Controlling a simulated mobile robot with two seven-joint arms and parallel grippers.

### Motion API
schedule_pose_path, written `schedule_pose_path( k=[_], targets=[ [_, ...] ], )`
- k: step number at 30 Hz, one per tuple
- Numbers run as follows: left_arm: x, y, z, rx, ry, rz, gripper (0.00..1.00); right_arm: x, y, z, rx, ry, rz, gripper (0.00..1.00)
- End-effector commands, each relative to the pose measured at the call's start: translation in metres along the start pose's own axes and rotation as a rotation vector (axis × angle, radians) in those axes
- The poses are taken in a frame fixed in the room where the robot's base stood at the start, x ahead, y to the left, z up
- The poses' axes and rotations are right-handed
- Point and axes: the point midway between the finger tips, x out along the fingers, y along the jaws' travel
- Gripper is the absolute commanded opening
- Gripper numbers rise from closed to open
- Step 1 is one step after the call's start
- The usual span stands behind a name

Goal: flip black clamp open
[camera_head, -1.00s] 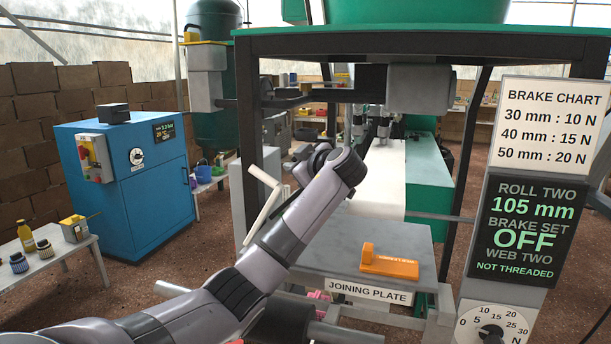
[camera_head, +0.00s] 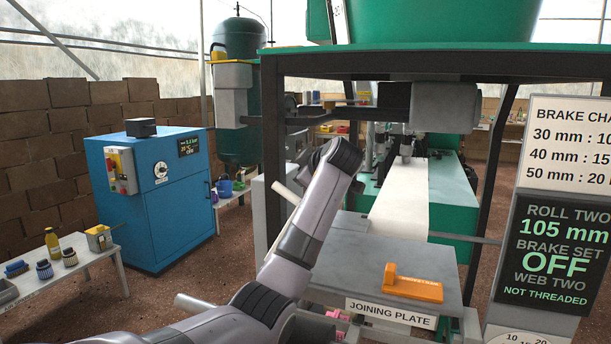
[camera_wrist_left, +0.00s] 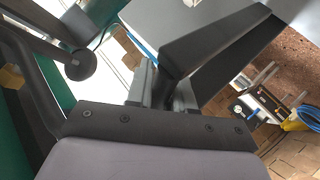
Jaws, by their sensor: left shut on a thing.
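In the left wrist view, a long black bar (camera_wrist_left: 215,42), which appears to be the black clamp, slants to the upper right from just in front of my left gripper (camera_wrist_left: 152,78). The fingers are close together and shut on it. Exactly where they touch it is hard to see. In the head view my left arm rises to the front of the green-topped machine; its gripper and what it holds are hidden behind the wrist. I cannot make out the clamp for certain there. My right gripper is in neither view.
The machine frame (camera_head: 440,64) stands over a joining plate (camera_head: 352,255) carrying an orange tool (camera_head: 412,286). A white web (camera_head: 400,205) runs behind it. A brake panel (camera_head: 548,240) stands at right, reading OFF. A blue cabinet (camera_head: 155,215) and low table (camera_head: 85,260) are at left.

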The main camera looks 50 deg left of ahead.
Motion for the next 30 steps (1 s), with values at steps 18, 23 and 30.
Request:
schedule_pose_path(
  k=[18, 23, 30],
  targets=[
    [-0.02, 0.001, 0.0, -0.005, 0.0, 0.005, 0.43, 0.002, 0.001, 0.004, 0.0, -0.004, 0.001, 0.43],
    [-0.047, 0.001, -0.001, -0.007, 0.0, 0.004, 0.43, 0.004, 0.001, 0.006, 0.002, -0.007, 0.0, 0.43],
    [-0.07, 0.0, -0.002, -0.005, 0.001, 0.001, 0.43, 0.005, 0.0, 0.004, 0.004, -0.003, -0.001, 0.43]
  ],
)
